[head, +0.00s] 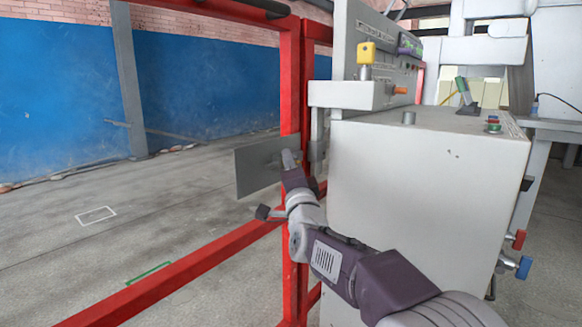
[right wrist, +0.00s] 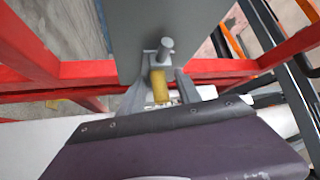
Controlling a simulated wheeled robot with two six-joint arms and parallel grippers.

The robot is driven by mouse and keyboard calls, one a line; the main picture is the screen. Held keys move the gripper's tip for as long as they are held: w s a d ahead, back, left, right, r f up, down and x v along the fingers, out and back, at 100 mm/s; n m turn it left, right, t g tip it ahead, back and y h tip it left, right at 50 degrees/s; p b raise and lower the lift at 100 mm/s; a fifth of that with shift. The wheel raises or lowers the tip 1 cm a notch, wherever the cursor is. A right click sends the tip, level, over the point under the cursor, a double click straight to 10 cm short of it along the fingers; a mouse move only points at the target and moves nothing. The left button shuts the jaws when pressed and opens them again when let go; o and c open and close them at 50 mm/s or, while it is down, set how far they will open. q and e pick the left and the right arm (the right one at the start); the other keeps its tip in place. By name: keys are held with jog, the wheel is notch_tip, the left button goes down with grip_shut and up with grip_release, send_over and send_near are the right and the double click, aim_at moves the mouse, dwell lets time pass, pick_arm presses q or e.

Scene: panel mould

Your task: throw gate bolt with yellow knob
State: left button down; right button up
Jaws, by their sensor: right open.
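The gate bolt's yellow knob (right wrist: 159,86) shows in the right wrist view, in front of a grey metal pin (right wrist: 165,48) on the grey plate (right wrist: 165,20). My right gripper (right wrist: 158,78) is open, with one finger on each side of the knob. I cannot tell whether either finger touches it. In the head view my right gripper (head: 290,160) is at the grey plate (head: 258,167) beside the red gate post (head: 290,85). The knob is hidden there. My left gripper is not in view.
A large pale cabinet (head: 420,180) stands close to the right of my right arm. Above it is a panel (head: 365,30) with a yellow block (head: 366,53) and an orange knob (head: 400,90). A red rail (head: 190,275) runs low to the left. Open floor (head: 150,235) lies beyond it.

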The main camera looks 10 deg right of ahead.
jog(key=p+v, duration=0.2)
jog(key=v, duration=0.7)
dwell(0.4)
